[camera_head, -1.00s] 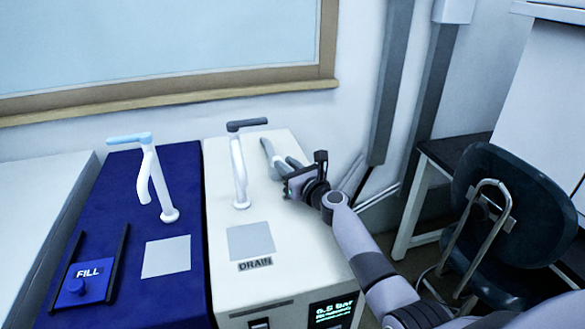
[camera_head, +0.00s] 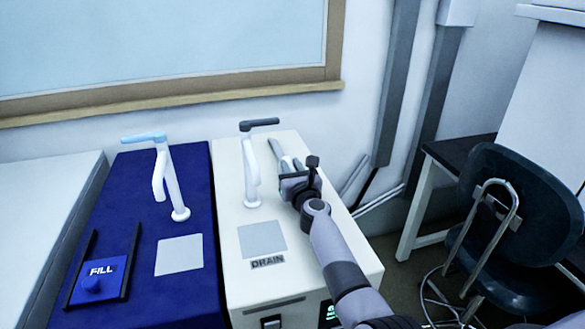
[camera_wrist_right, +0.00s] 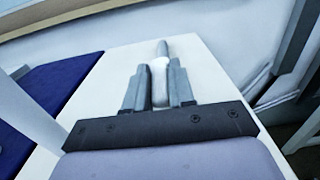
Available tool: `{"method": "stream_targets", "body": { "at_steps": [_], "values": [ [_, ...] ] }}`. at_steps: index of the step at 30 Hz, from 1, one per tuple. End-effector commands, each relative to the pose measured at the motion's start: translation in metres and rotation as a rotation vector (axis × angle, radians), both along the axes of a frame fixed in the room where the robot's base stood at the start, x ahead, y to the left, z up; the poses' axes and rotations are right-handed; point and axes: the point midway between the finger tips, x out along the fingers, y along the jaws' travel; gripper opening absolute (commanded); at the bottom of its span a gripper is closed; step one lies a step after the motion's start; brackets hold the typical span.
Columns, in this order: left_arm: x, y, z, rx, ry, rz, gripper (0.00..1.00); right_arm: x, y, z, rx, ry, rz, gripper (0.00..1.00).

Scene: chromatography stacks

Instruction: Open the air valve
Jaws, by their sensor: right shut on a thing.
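A grey lever handle (camera_head: 275,149), which looks like the air valve's, stands at the back right of the cream cabinet (camera_head: 232,193). My right gripper (camera_head: 290,166) is at the handle, above the cabinet top. In the right wrist view, the two dark fingers (camera_wrist_right: 157,82) stand on either side of a pale valve part (camera_wrist_right: 160,80), shut on it. The grey tip of the handle (camera_wrist_right: 162,49) points away beyond the fingertips. The valve's base is hidden by the gripper. My left gripper is not in view.
A white tap with a dark handle (camera_head: 250,160) stands just left of my gripper, behind the DRAIN label (camera_head: 268,262). The blue cabinet (camera_head: 195,220) has a light-blue-handled tap (camera_head: 167,180) and a FILL slider (camera_head: 98,276). A chair (camera_head: 512,225) stands right.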

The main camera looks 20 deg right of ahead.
Motion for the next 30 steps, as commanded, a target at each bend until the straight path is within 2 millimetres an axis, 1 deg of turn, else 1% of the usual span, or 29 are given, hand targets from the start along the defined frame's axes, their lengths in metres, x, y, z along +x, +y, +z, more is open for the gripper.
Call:
{"method": "stream_targets", "body": {
  "at_steps": [1, 14, 15, 16, 30],
  "values": [
    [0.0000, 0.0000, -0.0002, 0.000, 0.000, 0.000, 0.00, -0.0007, 0.0012, -0.0034, 0.002, 0.006, -0.003, 0.00],
    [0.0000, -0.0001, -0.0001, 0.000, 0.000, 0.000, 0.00, -0.0007, 0.0015, -0.0033, 0.003, 0.006, -0.008, 0.00],
    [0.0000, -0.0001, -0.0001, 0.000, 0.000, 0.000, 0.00, -0.0006, 0.0016, -0.0033, 0.003, 0.006, -0.007, 0.37],
    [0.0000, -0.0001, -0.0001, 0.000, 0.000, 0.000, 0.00, -0.0006, 0.0016, -0.0031, 0.003, 0.005, -0.007, 0.45],
    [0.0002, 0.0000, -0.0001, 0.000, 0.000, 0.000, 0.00, -0.0001, 0.0017, -0.0007, 0.001, 0.001, -0.008, 0.45]
  ]
}}
